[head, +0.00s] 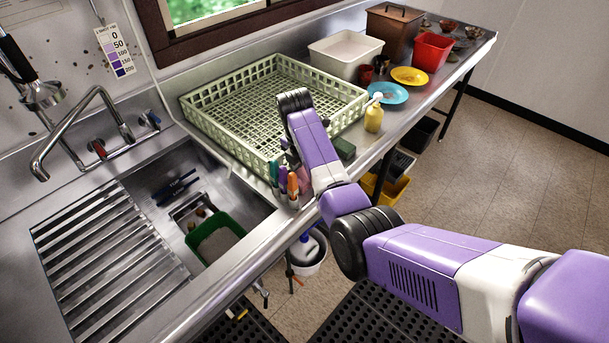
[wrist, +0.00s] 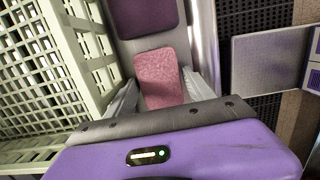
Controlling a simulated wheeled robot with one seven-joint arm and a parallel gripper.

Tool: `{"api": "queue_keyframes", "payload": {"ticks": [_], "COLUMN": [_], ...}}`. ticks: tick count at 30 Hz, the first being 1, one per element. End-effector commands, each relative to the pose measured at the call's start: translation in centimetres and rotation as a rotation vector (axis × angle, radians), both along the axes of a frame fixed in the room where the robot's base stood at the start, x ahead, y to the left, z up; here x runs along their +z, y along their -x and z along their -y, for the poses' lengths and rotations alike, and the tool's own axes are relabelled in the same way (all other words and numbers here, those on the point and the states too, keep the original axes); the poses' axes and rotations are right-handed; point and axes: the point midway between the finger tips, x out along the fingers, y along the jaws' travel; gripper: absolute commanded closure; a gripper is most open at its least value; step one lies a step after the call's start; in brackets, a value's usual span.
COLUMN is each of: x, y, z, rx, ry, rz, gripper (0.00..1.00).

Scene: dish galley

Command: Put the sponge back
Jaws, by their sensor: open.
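A pink sponge (wrist: 161,78) lies on the metal counter strip in the wrist view, between the two fingers of my gripper (wrist: 163,98). The fingers are open, one on each side of it; I cannot tell whether they touch it. A small pink patch (head: 304,177), likely the same sponge, shows beside my arm in the head view. A dark purple block (wrist: 146,17) lies just beyond the sponge in the wrist view. In the head view my arm hides my fingers.
A pale green dish rack (head: 222,127) stands close by on the counter. Several upright coloured pens or bottles (head: 283,180) and a dark green block (head: 344,148) are near my arm. A yellow bottle (head: 374,117) stands farther right. The sink holds a green tub (head: 229,222).

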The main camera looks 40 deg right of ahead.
Motion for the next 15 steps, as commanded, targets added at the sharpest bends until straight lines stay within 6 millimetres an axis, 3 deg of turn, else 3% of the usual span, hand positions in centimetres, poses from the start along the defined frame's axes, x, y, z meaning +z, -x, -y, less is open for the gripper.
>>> {"api": "queue_keyframes", "payload": {"ticks": [15], "x": [9.7], "y": [0.0], "z": [-1.1], "rx": [0.001], "ry": [0.001], "rz": [0.002], "gripper": [0.38]}}
